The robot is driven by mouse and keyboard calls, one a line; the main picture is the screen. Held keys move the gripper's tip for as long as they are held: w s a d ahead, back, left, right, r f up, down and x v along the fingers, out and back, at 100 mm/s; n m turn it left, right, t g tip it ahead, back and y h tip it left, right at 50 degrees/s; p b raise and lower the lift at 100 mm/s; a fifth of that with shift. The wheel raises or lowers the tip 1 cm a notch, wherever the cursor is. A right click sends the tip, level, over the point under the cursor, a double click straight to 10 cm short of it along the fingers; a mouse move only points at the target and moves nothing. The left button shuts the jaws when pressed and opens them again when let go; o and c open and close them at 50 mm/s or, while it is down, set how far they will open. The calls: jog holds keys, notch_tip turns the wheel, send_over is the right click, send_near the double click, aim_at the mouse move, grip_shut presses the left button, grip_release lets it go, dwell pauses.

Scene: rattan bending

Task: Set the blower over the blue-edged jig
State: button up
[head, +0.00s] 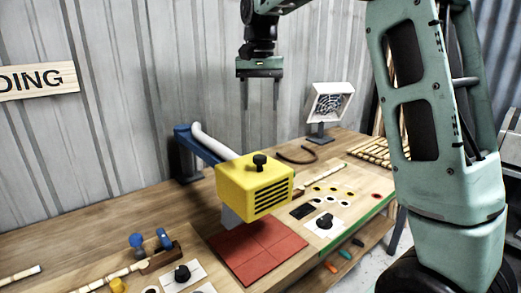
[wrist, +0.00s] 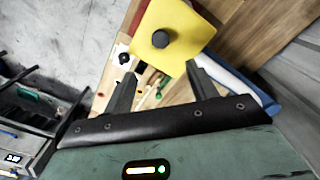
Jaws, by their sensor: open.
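The blower is a yellow box (head: 254,187) with slots on its front face and a black knob (head: 260,161) on top. It hangs on a blue swing arm with a white hose (head: 213,142), above red tiles (head: 258,246). My gripper (head: 260,103) is open and empty, pointing down, well above the blower and apart from it. In the wrist view the yellow box (wrist: 188,28) and its knob (wrist: 160,39) lie beyond the fingertips (wrist: 159,70). I cannot pick out a blue edge on any jig; one white plate with a black knob (head: 327,232) lies right of the blower, another (head: 172,286) front left.
A fan on a stand (head: 328,104) and a curved brown piece (head: 297,155) are at the back. A bamboo rack (head: 371,151) is at the back right. Blue-topped clamps (head: 151,242) and a cane stand at the front left. The corrugated wall is close behind the bench.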

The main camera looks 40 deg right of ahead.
aim_at(260, 156)
notch_tip(260, 156, down, 14)
jog(key=shift+f+p, duration=0.25)
jog(key=shift+p, duration=0.85)
